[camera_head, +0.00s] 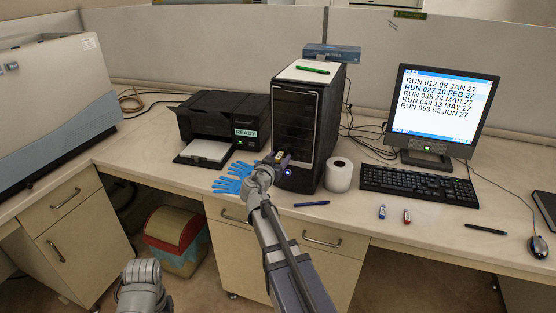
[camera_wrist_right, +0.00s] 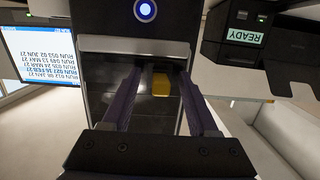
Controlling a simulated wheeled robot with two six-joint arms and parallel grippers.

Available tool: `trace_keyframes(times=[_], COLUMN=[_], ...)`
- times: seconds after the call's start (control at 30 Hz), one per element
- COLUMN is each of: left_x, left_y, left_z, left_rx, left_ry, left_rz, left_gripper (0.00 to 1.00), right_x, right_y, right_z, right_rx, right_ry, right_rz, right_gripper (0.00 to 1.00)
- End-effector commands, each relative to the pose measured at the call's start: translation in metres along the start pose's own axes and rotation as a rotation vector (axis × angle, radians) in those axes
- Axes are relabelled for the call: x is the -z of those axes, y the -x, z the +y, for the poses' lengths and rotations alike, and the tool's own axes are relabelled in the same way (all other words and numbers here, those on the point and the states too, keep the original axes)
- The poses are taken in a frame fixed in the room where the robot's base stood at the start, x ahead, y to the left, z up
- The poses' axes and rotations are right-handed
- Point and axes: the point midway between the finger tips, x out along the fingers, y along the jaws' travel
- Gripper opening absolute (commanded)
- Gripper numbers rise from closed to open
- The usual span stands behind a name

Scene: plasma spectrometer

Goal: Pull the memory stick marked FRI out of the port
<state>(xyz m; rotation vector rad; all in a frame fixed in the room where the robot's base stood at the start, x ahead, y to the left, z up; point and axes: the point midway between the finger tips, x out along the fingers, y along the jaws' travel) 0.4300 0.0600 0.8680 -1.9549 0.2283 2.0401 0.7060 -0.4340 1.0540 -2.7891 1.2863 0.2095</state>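The black computer tower (camera_head: 296,125) stands on the desk, with a lit blue button low on its front. A small yellow memory stick (camera_wrist_right: 161,84) sits at the tower's front; its marking is not readable. My right gripper (camera_wrist_right: 158,80) is at the tower front, its two dark fingers apart on either side of the yellow stick, with gaps visible. In the head view the right gripper (camera_head: 277,158) partly hides the stick and the port. Part of my left arm shows at the bottom left; its gripper is not in view.
A paper roll (camera_head: 339,175) stands right of the tower. Blue gloves (camera_head: 230,180) and a printer (camera_head: 222,120) are to its left. A blue pen (camera_head: 311,204) lies in front.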

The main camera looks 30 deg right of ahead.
Motion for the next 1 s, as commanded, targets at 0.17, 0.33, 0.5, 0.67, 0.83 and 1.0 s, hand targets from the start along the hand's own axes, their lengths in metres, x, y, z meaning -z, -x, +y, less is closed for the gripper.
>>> trace_keyframes(times=[0.17, 0.33, 0.5, 0.67, 0.83, 1.0], left_x=[0.0000, 0.0000, 0.0000, 0.0000, 0.0000, 0.0000], left_y=[0.0000, 0.0000, 0.0000, 0.0000, 0.0000, 0.0000], left_z=[0.0000, 0.0000, 0.0000, 0.0000, 0.0000, 0.0000], left_rx=[0.000, 0.000, 0.000, 0.000, 0.000, 0.000], left_ry=[0.000, 0.000, 0.000, 0.000, 0.000, 0.000], left_rz=[0.000, 0.000, 0.000, 0.000, 0.000, 0.000], left_gripper=[0.61, 0.61, 0.61, 0.61, 0.61, 0.61], right_x=[0.0000, 0.0000, -0.0001, -0.0001, -0.0001, -0.0001], right_y=[0.0002, 0.0003, 0.0004, 0.0004, 0.0004, 0.0004], right_z=[-0.0001, -0.0002, -0.0002, -0.0002, -0.0002, -0.0002], right_rx=[0.000, 0.000, 0.000, 0.000, 0.000, 0.000], right_ry=[0.000, 0.000, 0.000, 0.000, 0.000, 0.000], right_rz=[0.000, 0.000, 0.000, 0.000, 0.000, 0.000], right_gripper=[0.41, 0.22, 0.03, 0.00, 0.33, 0.52])
